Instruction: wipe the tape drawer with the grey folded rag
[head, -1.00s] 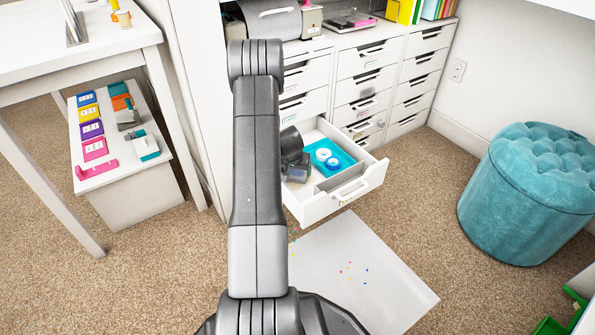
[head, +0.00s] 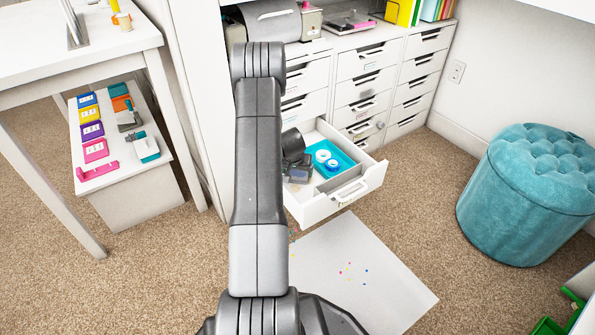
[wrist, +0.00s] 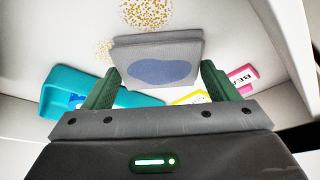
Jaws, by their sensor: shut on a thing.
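The tape drawer (head: 328,206) is a white drawer pulled open from the cabinet. Inside it a teal tray (head: 346,158) holds round white and blue tape rolls (head: 326,158). My gripper (wrist: 160,72) is down in the drawer's left part, beside the tray. Its green fingers are shut on the grey folded rag (wrist: 185,50), which has a dark blue patch on its face. The wrist view shows tan speckles (wrist: 150,12) on the drawer's white floor beyond the rag, with a smaller patch at its left. I cannot tell whether the rag touches the floor.
The teal tray (wrist: 62,82) lies left of my gripper in the wrist view. Yellow and pink labelled things (wrist: 243,77) show at right. A white sheet (head: 360,275) with coloured bits lies on the carpet before the drawer. A teal stool (head: 525,200) stands at right.

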